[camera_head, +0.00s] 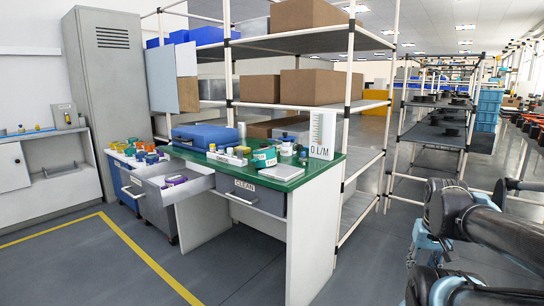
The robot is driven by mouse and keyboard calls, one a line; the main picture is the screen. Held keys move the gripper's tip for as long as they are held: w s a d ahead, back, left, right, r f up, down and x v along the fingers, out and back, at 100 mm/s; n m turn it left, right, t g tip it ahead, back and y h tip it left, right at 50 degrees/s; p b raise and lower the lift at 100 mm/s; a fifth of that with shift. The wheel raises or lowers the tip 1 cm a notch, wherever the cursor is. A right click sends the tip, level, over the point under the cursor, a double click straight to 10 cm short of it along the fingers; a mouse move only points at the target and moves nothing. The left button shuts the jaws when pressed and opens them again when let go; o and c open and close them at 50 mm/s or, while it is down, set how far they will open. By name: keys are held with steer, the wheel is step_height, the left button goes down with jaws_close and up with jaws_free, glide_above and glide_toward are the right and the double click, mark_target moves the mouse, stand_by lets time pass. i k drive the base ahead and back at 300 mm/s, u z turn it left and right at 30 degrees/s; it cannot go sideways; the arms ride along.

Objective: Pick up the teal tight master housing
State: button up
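A teal round part (264,156), which looks like the teal tight master housing, stands on the green-topped desk (314,170). It is near the right part of the desktop, among small parts and behind a flat pale device. It is small in this view, so its details are unclear. Dark and blue links of my arm show at the lower right, well apart from the desk. I cannot make out my gripper's fingers in this view.
A blue case (205,136) lies at the desk's back left. A flat pale device (281,172) lies near the front edge, and a white L/M sign (322,135) stands at the right. An open drawer (160,186) juts out at left. Shelving (348,110) stands behind; the floor in front is clear.

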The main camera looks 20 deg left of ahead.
mark_target(264, 158)
steer(key=i, duration=1.25)
steer(key=u, duration=1.2)
